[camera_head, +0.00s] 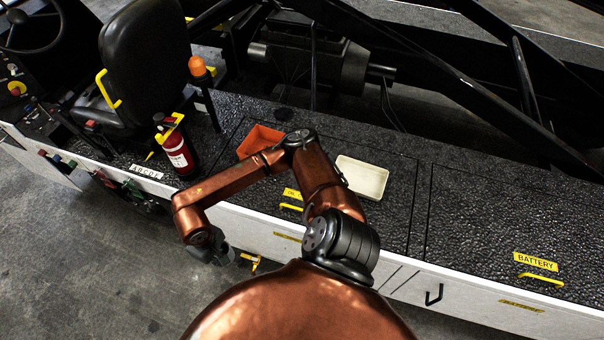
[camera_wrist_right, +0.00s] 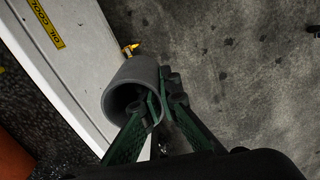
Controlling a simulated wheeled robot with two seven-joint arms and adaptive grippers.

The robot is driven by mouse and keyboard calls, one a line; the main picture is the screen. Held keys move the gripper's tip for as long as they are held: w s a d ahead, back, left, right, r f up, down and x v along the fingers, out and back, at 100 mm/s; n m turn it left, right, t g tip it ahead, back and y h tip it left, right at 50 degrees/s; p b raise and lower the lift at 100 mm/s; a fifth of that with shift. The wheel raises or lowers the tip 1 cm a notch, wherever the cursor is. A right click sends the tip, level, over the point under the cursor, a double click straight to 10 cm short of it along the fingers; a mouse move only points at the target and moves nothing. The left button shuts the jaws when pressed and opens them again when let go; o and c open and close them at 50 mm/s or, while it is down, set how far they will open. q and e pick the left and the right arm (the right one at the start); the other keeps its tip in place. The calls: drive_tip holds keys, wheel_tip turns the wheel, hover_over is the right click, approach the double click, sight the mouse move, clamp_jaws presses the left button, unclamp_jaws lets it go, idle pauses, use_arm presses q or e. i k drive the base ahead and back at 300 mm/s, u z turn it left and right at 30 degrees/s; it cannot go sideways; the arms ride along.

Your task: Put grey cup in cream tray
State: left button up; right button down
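The grey cup (camera_wrist_right: 135,87) is in my right gripper (camera_wrist_right: 160,100). In the right wrist view its open end faces the camera; one green finger reaches into the mouth and the other lies along the outside, so the wall is pinched between them. In the head view my right arm bends to the left and its gripper (camera_head: 216,250) hangs beyond the deck's front edge, over the floor; the cup is hard to make out there. The cream tray (camera_head: 362,177) lies on the black deck, right of my arm, and looks empty. My left gripper is not in view.
An orange tray (camera_head: 262,140) lies on the deck behind my forearm. A red fire extinguisher (camera_head: 178,152) stands left of it, near the black seat (camera_head: 147,62). Dark metal beams cross behind the deck. The deck right of the cream tray is clear.

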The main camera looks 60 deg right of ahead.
sight(345, 176)
drive_tip(key=z, duration=1.85)
drive_tip(key=i, duration=1)
drive_tip(key=u, duration=0.05)
